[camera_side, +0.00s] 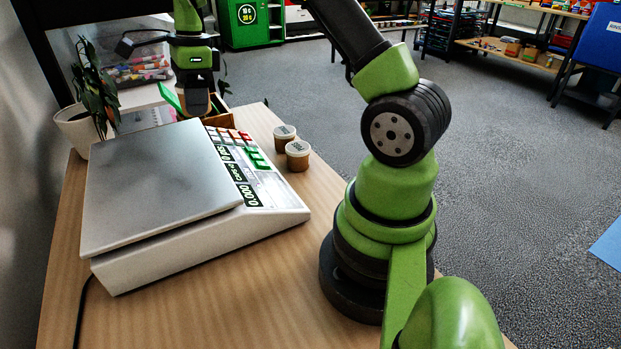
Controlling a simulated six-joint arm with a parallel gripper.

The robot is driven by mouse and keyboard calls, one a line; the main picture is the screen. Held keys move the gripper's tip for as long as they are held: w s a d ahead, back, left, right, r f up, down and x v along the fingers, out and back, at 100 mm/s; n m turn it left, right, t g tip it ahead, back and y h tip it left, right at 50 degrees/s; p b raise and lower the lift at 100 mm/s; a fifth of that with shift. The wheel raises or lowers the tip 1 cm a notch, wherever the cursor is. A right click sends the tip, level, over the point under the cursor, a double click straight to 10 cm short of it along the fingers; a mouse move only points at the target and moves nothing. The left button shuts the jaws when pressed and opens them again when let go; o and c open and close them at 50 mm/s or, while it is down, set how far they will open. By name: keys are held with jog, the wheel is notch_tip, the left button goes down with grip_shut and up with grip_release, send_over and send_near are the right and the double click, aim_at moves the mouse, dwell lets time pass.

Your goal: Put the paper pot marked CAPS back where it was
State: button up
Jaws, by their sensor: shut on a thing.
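My gripper (194,84) is at the back of the table, behind the scale, pointing down. It is shut on a tan pot (195,103), which is partly hidden by the gripper and the scale; no marking on it can be read.
A large scale (160,180) with a bare metal plate fills the table's left. A small wooden box (221,118) is behind it, beside the held pot. A potted plant (77,128) stands at the back left. The wooden table (240,290) is clear in front.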

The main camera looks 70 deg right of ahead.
jog(key=s+d+f+n+g, duration=0.2)
jog(key=s+d+f+n, duration=0.3)
jog(key=s+d+n, duration=0.5)
jog(key=n+g+h, duration=0.1)
jog(key=n, duration=1.6)
send_over(319, 183)
jog(key=f, duration=0.8)
jog(key=shift+w+f, duration=0.1)
jog(key=shift+w, duration=0.15)
jog(key=shift+f, duration=2.55)
jog(key=shift+f, duration=0.15)
jog(key=o, duration=1.1)
jog(key=shift+o, duration=0.2)
